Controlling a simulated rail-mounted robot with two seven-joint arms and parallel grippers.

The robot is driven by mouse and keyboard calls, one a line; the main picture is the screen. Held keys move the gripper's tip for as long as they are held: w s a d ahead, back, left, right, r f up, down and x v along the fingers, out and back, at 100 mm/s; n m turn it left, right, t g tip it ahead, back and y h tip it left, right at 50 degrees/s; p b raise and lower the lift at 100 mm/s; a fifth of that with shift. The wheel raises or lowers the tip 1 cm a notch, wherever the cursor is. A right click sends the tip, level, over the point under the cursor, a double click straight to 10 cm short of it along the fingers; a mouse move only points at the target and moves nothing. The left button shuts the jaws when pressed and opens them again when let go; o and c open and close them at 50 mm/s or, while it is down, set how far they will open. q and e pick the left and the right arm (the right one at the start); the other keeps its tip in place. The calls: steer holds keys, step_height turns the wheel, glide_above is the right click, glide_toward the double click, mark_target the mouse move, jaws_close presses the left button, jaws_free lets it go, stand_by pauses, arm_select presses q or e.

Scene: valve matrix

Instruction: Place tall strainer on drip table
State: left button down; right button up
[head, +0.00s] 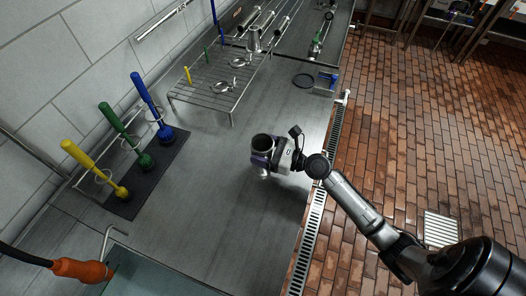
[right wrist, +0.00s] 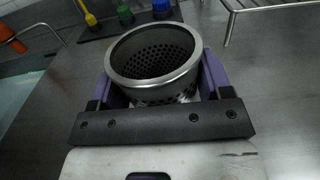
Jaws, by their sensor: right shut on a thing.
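The tall strainer (right wrist: 155,60) is a round metal cup with a thick plain rim and perforated inner walls. My right gripper (right wrist: 158,80) is shut on it, one purple finger on each side, with its open mouth up. In the head view the strainer (head: 262,144) and my right gripper (head: 272,155) are over the steel counter, near its right edge; I cannot tell the height of the strainer above the counter. The drip table (head: 200,98), a low wire rack on legs, stands farther back and left, apart from the gripper. My left gripper is not in view.
Yellow, green and blue brushes (head: 110,117) stand on a dark mat (head: 122,206) by the wall. Metal rings (head: 222,87) and small colored posts are on the drip table. The counter (head: 215,155) between gripper and rack is clear.

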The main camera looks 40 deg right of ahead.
steer(key=shift+f, duration=0.2)
steer(key=o, duration=1)
steer(key=shift+o, duration=0.2)
